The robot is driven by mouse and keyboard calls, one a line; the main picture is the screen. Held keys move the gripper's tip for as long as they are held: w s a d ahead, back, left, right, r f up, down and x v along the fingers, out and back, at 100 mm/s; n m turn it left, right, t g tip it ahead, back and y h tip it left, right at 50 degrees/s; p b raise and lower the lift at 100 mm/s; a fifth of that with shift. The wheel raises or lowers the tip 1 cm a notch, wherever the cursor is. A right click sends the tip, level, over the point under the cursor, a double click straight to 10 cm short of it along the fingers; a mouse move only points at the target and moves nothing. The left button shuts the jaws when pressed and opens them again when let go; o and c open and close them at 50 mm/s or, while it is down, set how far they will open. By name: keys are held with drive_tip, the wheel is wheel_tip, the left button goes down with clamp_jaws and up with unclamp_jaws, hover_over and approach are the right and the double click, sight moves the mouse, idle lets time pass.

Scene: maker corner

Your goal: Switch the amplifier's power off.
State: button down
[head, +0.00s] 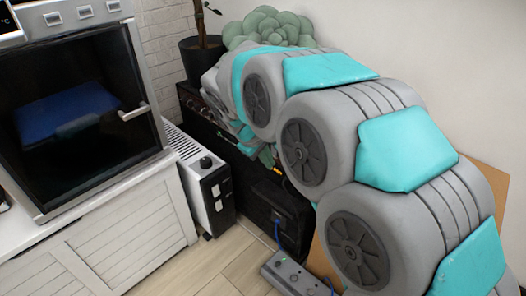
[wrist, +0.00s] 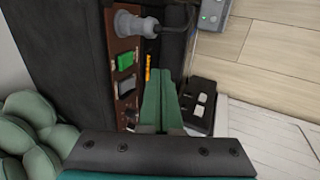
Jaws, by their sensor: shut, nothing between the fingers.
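The amplifier (head: 245,175) is a large black cabinet against the wall in the head view, with small red-marked knobs along its upper front; my arm covers much of it. In the wrist view its brown panel (wrist: 124,100) carries a grey plug with a cable (wrist: 128,22), a lit-looking green rocker switch (wrist: 126,61) and a dark grey switch (wrist: 127,86) beside it. My gripper (wrist: 168,76) is shut and empty, its teal fingers just right of the panel switches, apart from them in the picture. Whether it touches anything is unclear.
A white heater (head: 205,185) with a black control end stands left of the amplifier. A power strip (head: 290,275) lies on the wooden floor. A potted plant (head: 203,55) and a green succulent (head: 268,24) stand above. An orange item (wrist: 148,68) sits near my fingers.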

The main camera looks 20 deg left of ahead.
drive_tip(key=w, duration=0.1)
drive_tip(key=w+d, duration=0.1)
drive_tip(key=w, duration=0.2)
drive_tip(key=shift+w+d+f, duration=0.1)
drive_tip(key=shift+d+f, duration=0.25)
drive_tip(key=shift+d, duration=0.05)
drive_tip(key=shift+w+d+r+g+p, duration=0.15)
drive_tip(key=shift+w+g+p, duration=0.2)
drive_tip(key=shift+p, duration=0.75)
drive_tip(key=shift+r, duration=0.1)
